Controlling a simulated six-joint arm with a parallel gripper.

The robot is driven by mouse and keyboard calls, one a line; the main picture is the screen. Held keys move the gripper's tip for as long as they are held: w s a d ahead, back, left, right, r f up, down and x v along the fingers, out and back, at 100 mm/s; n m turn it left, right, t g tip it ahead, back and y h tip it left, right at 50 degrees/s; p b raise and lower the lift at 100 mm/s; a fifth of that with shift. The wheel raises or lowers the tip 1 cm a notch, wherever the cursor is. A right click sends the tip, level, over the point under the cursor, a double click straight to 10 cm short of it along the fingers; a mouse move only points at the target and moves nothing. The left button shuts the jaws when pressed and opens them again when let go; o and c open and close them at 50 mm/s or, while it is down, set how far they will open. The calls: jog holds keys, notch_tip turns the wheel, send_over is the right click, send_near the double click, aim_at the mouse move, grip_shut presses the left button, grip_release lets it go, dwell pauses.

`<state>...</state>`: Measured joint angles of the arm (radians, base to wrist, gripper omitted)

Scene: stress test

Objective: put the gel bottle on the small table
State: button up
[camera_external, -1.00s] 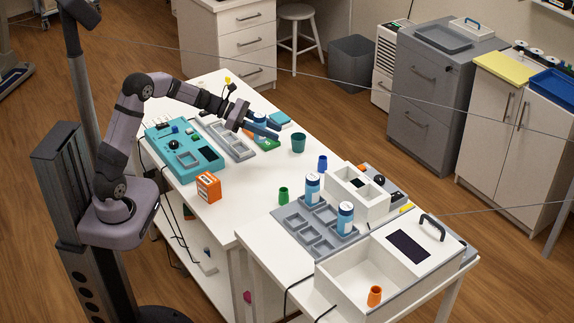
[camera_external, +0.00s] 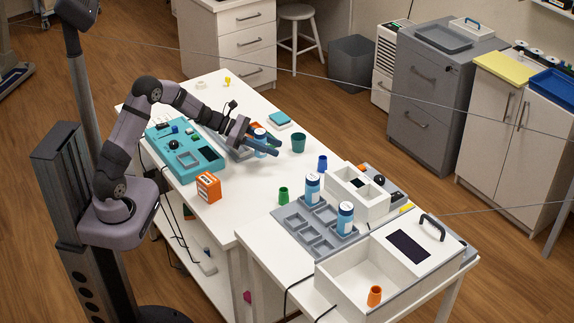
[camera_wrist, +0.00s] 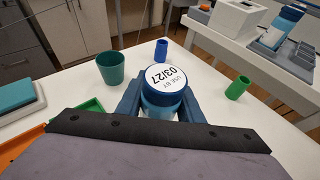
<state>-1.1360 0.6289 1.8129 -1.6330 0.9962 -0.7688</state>
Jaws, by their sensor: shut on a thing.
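My gripper (camera_external: 272,148) is over the far half of the long white table. The small table (camera_external: 262,240), white, adjoins the long table at the front right. Two similar bottles, one farther (camera_external: 312,187) and one nearer (camera_external: 345,217), stand upright in a grey tray (camera_external: 290,213) on it.
A teal cup (camera_external: 298,143), a blue cup (camera_external: 322,163) and a green cup (camera_external: 284,195) stand near my gripper and the small table. An orange box (camera_external: 208,187) and a teal device (camera_external: 205,160) are to the left. White bins (camera_external: 355,285) crowd the small table.

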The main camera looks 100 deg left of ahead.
jog(key=shift+f, duration=1.65)
jog(key=shift+f, duration=0.1)
jog(key=shift+f, duration=0.15)
jog(key=o, duration=1.1)
jog(key=shift+r, duration=0.3)
jog(key=shift+o, duration=0.5)
jog(key=b+v, duration=0.1)
jog(key=v, duration=1.1)
